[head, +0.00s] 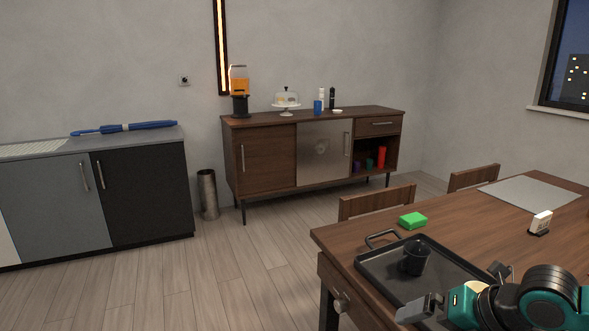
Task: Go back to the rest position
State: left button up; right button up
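My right gripper (455,291) is at the lower right, over the near right part of the black tray (384,277). My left gripper is not in view. The task names no object of its own.
The wooden table (480,227) fills the lower right. It bears a green sponge-like block (413,221), a small white-and-black item (540,222) and a grey mat (530,194). Chairs (376,202) stand behind it. A sideboard (265,160), bin (208,194) and counter (80,145) line the wall. Open floor lies left.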

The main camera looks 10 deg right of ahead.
pick_arm(q)
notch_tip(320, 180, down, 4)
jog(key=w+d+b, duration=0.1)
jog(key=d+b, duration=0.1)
jog(key=b, duration=0.4)
pick_arm(e)
jog(key=s+a+f+m+t, duration=0.1)
jog(key=s+a+f+m, duration=0.25)
jog(key=f+m, duration=0.5)
jog(key=s+a+f+m+t+h, duration=0.1)
jog(key=s+a+f+m+t, duration=0.15)
jog(key=a+f+m, duration=0.55)
jog(key=s+a+f+m+t, duration=0.15)
jog(key=s+f+m, duration=0.25)
jog(key=f+m, duration=0.5)
pick_arm(q)
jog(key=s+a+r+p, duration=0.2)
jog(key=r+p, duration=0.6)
jog(key=p, duration=0.5)
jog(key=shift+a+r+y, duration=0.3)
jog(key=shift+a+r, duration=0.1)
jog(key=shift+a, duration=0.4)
pick_arm(e)
jog(key=s+d+r+m+h, duration=0.1)
jog(key=d+r+m, duration=0.1)
jog(key=r, duration=0.9)
jog(key=shift+d+r+g, duration=0.3)
jog(key=shift+d+r, duration=0.05)
jog(key=shift+d, duration=0.15)
